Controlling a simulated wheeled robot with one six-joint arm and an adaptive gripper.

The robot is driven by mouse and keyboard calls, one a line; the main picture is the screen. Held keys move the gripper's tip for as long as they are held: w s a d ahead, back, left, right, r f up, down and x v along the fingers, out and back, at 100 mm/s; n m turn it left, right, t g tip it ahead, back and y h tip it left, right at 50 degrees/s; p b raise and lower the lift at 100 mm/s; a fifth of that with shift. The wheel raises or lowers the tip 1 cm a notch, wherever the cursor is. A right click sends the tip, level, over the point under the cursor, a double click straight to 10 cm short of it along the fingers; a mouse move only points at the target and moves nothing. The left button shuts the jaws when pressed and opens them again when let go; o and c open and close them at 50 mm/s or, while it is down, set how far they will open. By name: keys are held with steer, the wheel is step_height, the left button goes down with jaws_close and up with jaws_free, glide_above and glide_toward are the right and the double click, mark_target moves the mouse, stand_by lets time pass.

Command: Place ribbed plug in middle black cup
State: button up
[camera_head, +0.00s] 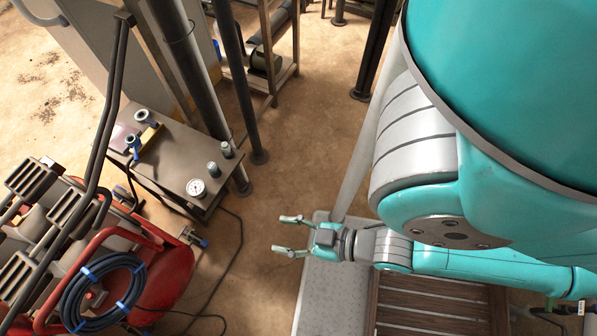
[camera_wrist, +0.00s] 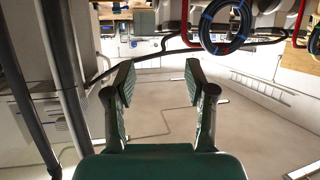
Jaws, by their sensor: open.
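My gripper (camera_head: 287,235) is open and empty, above the floor to the right of a small metal table. Its two spread fingers also show in the wrist view (camera_wrist: 159,82), with nothing between them. On the table's right edge stand two small upright cylinders, a front one (camera_head: 213,169) and a back one (camera_head: 227,150). They are too small for me to tell whether either is the ribbed plug. I cannot make out the middle black cup in either view.
The small table (camera_head: 172,172) also bears a round gauge (camera_head: 196,187) and blue-handled valves (camera_head: 133,142). Dark posts stand behind it. A red machine with a coiled black hose (camera_head: 72,297) is at lower left. Bare floor (camera_head: 262,185) lies between the table and my gripper.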

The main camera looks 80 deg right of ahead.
steer(key=shift+t+y, duration=0.4)
steer(key=shift+t, duration=0.2)
steer(key=s+r, duration=0.1)
steer(key=r, duration=0.1)
steer(key=s+r, duration=0.1)
steer(key=r, duration=0.1)
steer(key=shift+s+a, duration=0.3)
steer(key=shift+a, duration=0.1)
